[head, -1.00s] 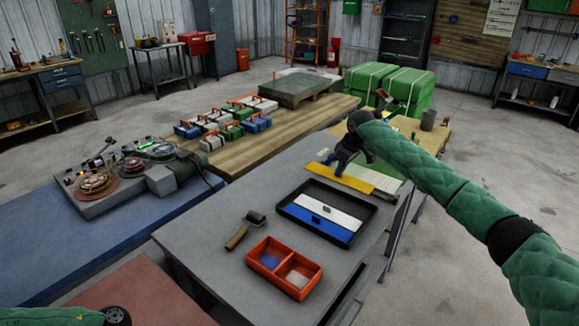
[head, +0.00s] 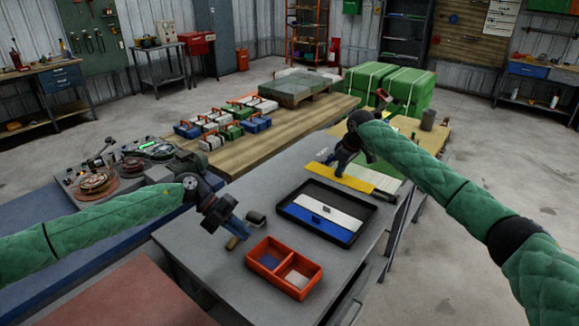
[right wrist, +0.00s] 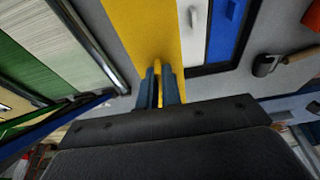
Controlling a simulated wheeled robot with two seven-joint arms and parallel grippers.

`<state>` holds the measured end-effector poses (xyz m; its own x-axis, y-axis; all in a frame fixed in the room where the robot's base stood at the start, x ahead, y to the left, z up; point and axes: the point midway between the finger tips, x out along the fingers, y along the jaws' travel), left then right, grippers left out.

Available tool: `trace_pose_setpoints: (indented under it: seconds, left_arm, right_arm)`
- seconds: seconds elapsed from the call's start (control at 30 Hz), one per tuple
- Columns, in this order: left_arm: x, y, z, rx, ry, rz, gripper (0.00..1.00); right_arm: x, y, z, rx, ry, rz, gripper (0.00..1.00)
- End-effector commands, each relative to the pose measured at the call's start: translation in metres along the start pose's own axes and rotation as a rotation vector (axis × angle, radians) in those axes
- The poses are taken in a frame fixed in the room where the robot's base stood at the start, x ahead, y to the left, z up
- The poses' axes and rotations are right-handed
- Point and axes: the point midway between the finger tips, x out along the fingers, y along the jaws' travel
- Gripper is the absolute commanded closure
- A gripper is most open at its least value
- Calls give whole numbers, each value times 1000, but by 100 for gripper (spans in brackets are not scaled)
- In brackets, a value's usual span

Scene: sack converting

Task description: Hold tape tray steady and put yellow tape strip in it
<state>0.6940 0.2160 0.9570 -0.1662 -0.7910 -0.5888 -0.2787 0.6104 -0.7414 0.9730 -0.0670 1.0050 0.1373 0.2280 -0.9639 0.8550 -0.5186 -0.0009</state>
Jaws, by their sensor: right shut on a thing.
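A white strip (head: 330,210) and a blue strip (head: 314,220) lie side by side in the tray. My right gripper (head: 340,168) is shut on the yellow strip's upright tab; the right wrist view shows the tab between its fingers (right wrist: 165,86) and the strip (right wrist: 140,30) beneath. My left gripper (head: 236,226) is left of the tray, apart from it, low by the roller; whether its fingers are open is unclear.
The hand roller (head: 256,218) is partly hidden by my left gripper. An orange two-part box (head: 284,267) with blue and white pieces stands at the table's front, near the tray.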

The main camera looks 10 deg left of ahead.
Motion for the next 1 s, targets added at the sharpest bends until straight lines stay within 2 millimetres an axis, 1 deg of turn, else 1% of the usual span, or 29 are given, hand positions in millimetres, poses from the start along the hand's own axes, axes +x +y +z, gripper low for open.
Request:
trace_pose_setpoints:
  seconds: [0.03, 0.17, 0.2, 0.27, 0.3, 0.4, 0.5, 0.6, 0.7, 0.8, 0.9, 1.0]
  left_arm:
    - [-6, -22, 15, 86, -31, -9, 91]
    - [-23, -71, 50, 318, -111, -19, 91]
    - [-27, -86, 60, 388, -135, -18, 91]
    - [-34, -110, 74, 493, -169, -10, 91]
    - [-39, -126, 84, 563, -192, -1, 91]
    - [-46, -162, 109, 721, -235, 39, 91]
    - [-44, -187, 132, 833, -250, 105, 91]
    - [-36, -200, 153, 893, -236, 194, 91]
    - [-23, -203, 174, 911, -201, 306, 91]
    - [-9, -200, 192, 894, -157, 432, 91]
    - [2, -192, 209, 853, -112, 571, 91]
    - [8, -186, 223, 804, -77, 702, 91]
  right_arm:
    - [0, 0, 0, 0, 0, 0, 100]
    - [0, 0, 0, 0, 0, 0, 100]
    - [0, 0, 0, 0, 0, 0, 100]
    - [0, 0, 0, 0, 0, 0, 100]
    - [0, 0, 0, 0, 0, 0, 100]
    - [0, 0, 0, 0, 0, 0, 100]
    - [0, 0, 0, 0, 0, 0, 100]
    - [0, 0, 0, 0, 0, 0, 100]
    - [0, 0, 0, 0, 0, 0, 100]
    - [0, 0, 0, 0, 0, 0, 100]
    - [0, 0, 0, 0, 0, 0, 100]
    - [0, 0, 0, 0, 0, 0, 100]
